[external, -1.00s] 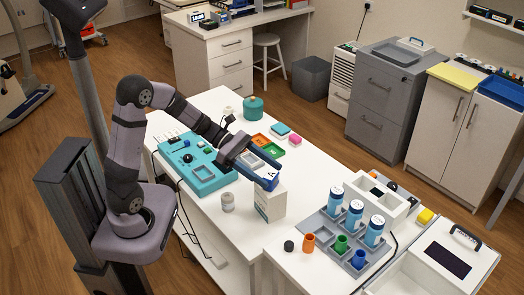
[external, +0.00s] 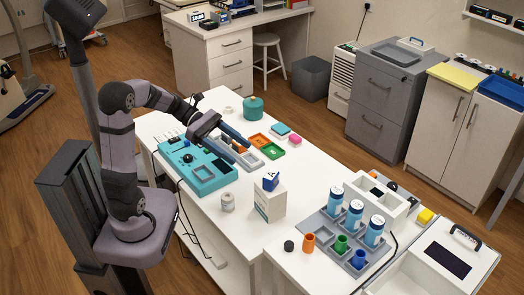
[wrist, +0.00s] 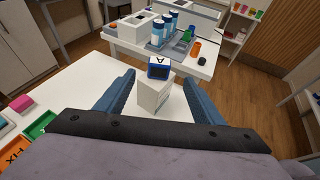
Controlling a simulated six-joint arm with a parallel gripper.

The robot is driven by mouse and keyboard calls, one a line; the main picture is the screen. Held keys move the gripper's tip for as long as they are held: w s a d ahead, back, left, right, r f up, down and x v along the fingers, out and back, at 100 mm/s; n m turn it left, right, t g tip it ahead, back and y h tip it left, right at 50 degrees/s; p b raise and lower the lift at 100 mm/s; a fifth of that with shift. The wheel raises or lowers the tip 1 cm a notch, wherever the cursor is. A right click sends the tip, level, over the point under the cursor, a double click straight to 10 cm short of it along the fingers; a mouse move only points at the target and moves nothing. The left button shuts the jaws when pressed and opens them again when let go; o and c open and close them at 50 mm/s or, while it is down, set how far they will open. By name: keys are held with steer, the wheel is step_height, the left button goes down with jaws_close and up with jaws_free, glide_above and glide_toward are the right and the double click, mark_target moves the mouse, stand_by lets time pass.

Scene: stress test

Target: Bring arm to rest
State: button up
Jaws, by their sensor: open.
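My gripper (external: 240,149) is open and empty above the white table, over the right end of the teal panel and the trays. In the wrist view its two blue fingers (wrist: 152,98) are spread wide. The blue block marked A (external: 271,181) sits on top of the white box (external: 270,203), apart from my fingers. The blue block (wrist: 159,69) and white box (wrist: 152,95) also show beyond the fingertips in the wrist view.
The teal panel (external: 214,178) lies below my arm. Orange and green trays (external: 272,151) lie behind my gripper. A jar (external: 227,202) stands left of the white box. A grey rack (external: 319,224) with blue-and-white bottles stands at the right. The table between jar and panel is clear.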

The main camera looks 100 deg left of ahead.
stand_by(0.3)
